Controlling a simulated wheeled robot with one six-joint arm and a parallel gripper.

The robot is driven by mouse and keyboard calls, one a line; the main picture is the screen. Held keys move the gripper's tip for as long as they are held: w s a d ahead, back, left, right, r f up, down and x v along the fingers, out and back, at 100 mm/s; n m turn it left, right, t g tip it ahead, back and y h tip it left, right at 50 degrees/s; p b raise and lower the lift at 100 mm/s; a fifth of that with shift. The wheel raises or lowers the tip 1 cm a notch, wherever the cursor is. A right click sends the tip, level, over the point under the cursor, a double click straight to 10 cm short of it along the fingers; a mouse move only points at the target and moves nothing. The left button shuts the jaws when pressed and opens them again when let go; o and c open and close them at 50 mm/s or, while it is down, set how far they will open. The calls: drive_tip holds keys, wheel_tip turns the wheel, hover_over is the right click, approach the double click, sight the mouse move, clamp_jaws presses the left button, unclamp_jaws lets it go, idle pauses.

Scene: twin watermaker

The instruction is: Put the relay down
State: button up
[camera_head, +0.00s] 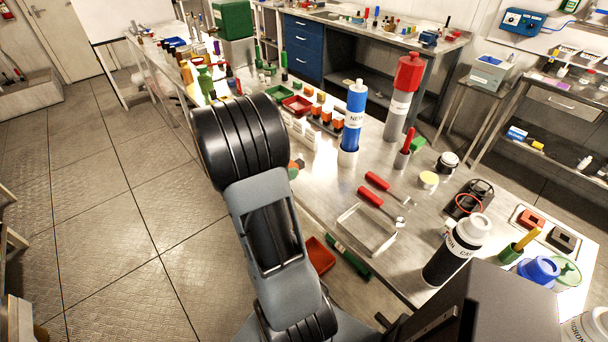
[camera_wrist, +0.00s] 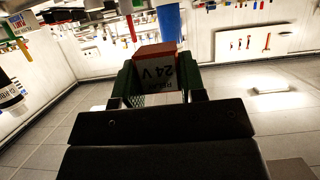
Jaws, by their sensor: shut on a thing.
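The relay (camera_wrist: 158,65) is a small block with an orange-red face and a white face lettered "24 V", which reads upside down in the wrist view. My gripper (camera_wrist: 160,83) is shut on it, with a green-padded finger on each side. In the head view my arm hides most of the gripper. A small patch of orange and green shows at the arm's right edge, over the bench edge. I cannot tell whether the relay touches anything beneath it.
The metal bench (camera_head: 328,190) holds several orange-and-white blocks (camera_head: 326,115) in a row, a blue bottle (camera_head: 354,115), a red-topped grey cylinder (camera_head: 402,95), red-handled tools (camera_head: 370,196) and a clear tray (camera_head: 368,228). A little bare bench lies left of the tools. Open floor (camera_head: 120,220) is at left.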

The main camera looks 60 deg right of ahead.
drive_tip(key=d+f, duration=0.2)
drive_tip(key=d, duration=0.3)
hover_over(302, 180)
drive_tip(key=a, duration=0.1)
wheel_tip(302, 180, down, 5)
drive_tip(key=shift+s, duration=0.15)
drive_tip(key=shift+d+f, duration=0.4)
drive_tip(key=shift+f, duration=0.15)
drive_tip(key=shift+d+f+p, duration=0.2)
drive_tip(key=shift+f+p, duration=0.1)
drive_tip(key=shift+f, duration=1.4)
